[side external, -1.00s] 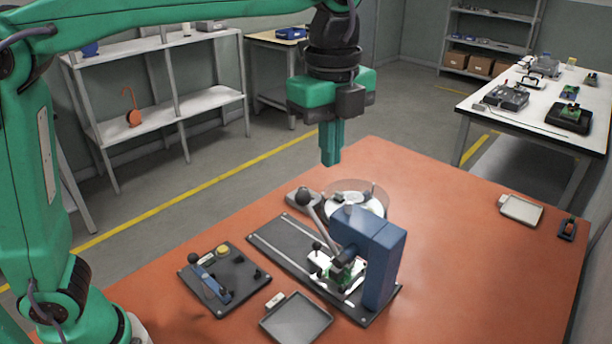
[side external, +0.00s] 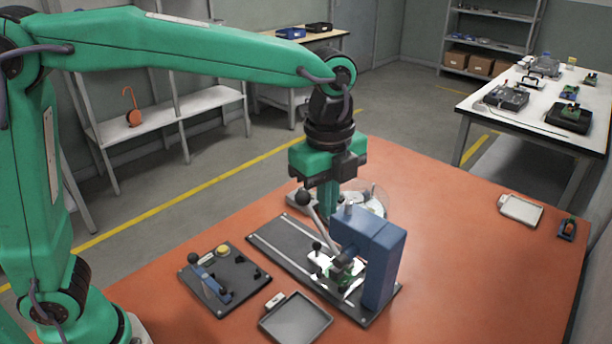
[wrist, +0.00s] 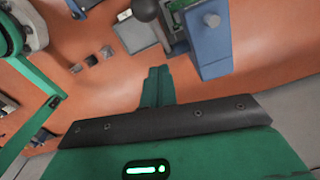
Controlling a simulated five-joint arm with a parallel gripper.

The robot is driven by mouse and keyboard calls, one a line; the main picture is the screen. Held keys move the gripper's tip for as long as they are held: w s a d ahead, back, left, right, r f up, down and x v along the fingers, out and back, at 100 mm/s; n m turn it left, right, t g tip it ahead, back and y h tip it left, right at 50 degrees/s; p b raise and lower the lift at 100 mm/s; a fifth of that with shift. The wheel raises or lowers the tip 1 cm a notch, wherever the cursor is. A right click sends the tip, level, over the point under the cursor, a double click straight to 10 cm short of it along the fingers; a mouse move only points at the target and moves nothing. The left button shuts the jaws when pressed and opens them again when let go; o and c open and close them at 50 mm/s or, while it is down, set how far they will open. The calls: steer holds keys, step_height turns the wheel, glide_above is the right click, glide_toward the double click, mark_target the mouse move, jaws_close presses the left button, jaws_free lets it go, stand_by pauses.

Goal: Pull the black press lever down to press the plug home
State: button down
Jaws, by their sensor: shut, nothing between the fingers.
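The press (side external: 383,262) is a blue upright on a dark base plate. Its lever (side external: 319,218) is a grey rod with a black ball knob (side external: 303,197), slanting up and left from the press head. A green board (side external: 345,272) sits under the press head; the plug cannot be made out clearly. My gripper (side external: 328,212) is shut and empty, pointing down just right of the knob and partly behind the lever; contact cannot be told. In the wrist view my shut fingers (wrist: 159,70) are below the knob (wrist: 146,10) and left of the blue press (wrist: 207,40).
A round clear-covered dish (side external: 370,200) stands close behind the lever. A fixture plate (side external: 235,285) and a grey tray (side external: 296,319) lie at the front. Another tray (side external: 520,210) lies at the right. The orange table's right side is mostly clear.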

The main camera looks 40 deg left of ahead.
mark_target(301, 194)
steer(key=shift+w+a+f, duration=0.1)
steer(key=shift+a+f, duration=0.05)
steer(key=shift+a, duration=0.5)
steer(key=shift+w+a+f, duration=0.15)
steer(key=shift+a+f, duration=0.05)
steer(key=shift+a, duration=0.45)
steer(key=shift+w+a+f, duration=0.1)
steer(key=shift+a+f, duration=0.05)
steer(key=shift+a, duration=0.5)
steer(key=shift+a+f, duration=0.25)
steer(key=shift+a, duration=0.25)
steer(key=shift+a+f+t, duration=0.2)
steer(key=shift+a+t, duration=0.1)
steer(key=shift+a+f, duration=0.4)
steer(key=shift+a, duration=0.15)
steer(key=a+f, duration=0.5)
steer(key=f, duration=0.5)
steer(key=shift+f, duration=0.3)
steer(key=shift+d+r, duration=0.1)
steer(key=shift+r, duration=0.05)
